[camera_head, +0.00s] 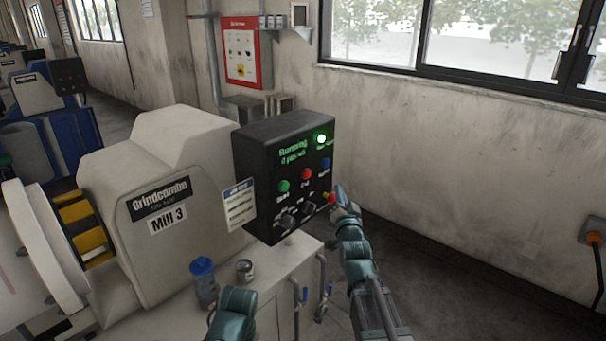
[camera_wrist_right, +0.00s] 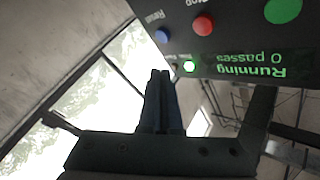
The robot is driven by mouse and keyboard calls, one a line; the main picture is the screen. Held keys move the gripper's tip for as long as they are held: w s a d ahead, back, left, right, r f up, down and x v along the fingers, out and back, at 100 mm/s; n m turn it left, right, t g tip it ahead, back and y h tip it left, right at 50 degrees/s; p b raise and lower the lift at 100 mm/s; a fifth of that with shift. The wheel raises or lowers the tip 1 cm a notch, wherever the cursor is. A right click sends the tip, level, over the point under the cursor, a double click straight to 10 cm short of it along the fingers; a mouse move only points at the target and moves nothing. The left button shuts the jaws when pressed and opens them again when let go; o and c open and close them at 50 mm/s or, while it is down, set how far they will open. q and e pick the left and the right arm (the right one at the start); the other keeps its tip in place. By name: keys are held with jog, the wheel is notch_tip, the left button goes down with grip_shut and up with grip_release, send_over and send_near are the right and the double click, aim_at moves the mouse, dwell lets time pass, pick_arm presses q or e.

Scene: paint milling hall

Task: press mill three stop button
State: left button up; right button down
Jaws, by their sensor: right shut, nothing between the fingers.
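The mill, labelled Mill 3 (camera_head: 167,218), has a black control panel (camera_head: 259,165) at its right end. The display reads Running (camera_head: 293,147), with a lit green lamp (camera_head: 321,139) beside it. The red stop button (camera_head: 306,174) sits between a green button (camera_head: 284,186) and a blue button (camera_head: 326,163); it also shows in the wrist view (camera_wrist_right: 203,24). My right gripper (camera_head: 339,192) is shut and empty at the panel's right edge, apart from the red button. In the wrist view its fingertips (camera_wrist_right: 160,75) lie below the blue button. My left gripper is out of sight.
Dark knobs (camera_head: 287,220) and a red-and-yellow control (camera_head: 330,198) sit low on the panel. A blue-capped bottle (camera_head: 203,281) and a small can (camera_head: 245,269) stand on the ledge below. A red-framed board (camera_head: 241,52) hangs behind. Floor to the right is clear.

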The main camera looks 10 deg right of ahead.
aim_at(311, 173)
jog(key=shift+r, duration=0.1)
dwell(0.3)
jog(key=w+a, duration=0.5)
jog(key=w, duration=0.2)
jog(key=shift+a, duration=0.15)
jog(key=shift+w+a, duration=0.1)
dwell(2.1)
jog(key=shift+w+a, duration=0.15)
jog(key=shift+w, duration=0.05)
jog(key=shift+w+a, duration=0.3)
jog(key=shift+w, duration=0.1)
dwell(0.9)
jog(key=shift+s, duration=0.1)
jog(key=shift+s+d, duration=0.55)
jog(key=shift+s, duration=0.05)
jog(key=shift+s+d, duration=0.8)
jog(key=shift+s, duration=0.2)
jog(key=shift+s+d, duration=0.75)
jog(key=shift+s, duration=0.25)
